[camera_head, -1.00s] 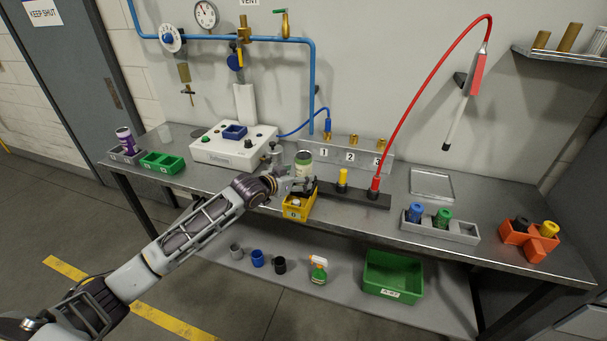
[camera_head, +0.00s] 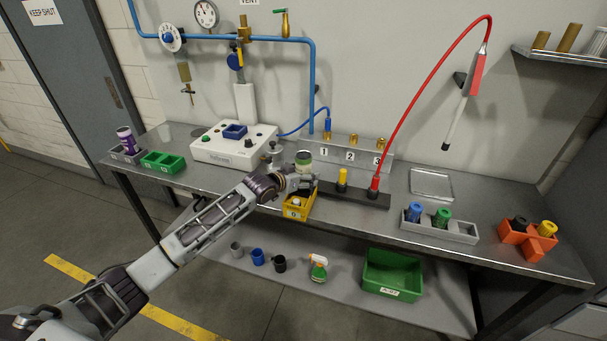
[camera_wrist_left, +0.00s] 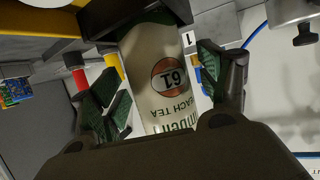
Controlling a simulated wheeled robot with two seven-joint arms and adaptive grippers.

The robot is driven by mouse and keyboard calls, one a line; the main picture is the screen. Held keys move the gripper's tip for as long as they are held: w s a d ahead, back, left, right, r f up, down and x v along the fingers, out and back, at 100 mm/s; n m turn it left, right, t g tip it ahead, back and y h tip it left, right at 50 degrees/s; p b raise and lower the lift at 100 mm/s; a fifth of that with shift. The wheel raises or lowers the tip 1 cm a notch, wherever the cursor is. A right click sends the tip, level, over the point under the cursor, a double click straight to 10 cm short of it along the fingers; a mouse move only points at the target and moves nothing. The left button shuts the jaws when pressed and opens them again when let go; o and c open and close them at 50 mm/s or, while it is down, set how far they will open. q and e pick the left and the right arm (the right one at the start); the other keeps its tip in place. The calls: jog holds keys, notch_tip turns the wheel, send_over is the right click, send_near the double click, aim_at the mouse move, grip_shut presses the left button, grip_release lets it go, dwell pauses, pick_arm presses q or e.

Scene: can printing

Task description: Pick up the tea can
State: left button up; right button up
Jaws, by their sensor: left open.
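The tea can (camera_head: 304,158) is pale with a green band and stands on the bench behind the yellow bin. In the left wrist view the tea can (camera_wrist_left: 160,80) shows a round label reading 61 and the words "each tea". My left gripper (camera_head: 303,182) is at the can and covers its lower part in the head view. In the wrist view the left gripper (camera_wrist_left: 165,95) is open, with the can between its two padded fingers. A gap shows at the right finger; contact at the left finger is unclear. My right gripper is not in view.
A yellow bin (camera_head: 294,213) sits just in front, at the bench edge. A dark strip with a yellow plug (camera_head: 342,178) and a red plug (camera_head: 374,189) lies to the right. A white control box (camera_head: 222,153) stands to the left.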

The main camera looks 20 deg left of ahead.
aim_at(303, 155)
pick_arm(q)
jog(key=c, duration=0.8)
jog(key=shift+c, duration=0.2)
jog(key=shift+r+b, duration=0.5)
jog(key=shift+r, duration=4.55)
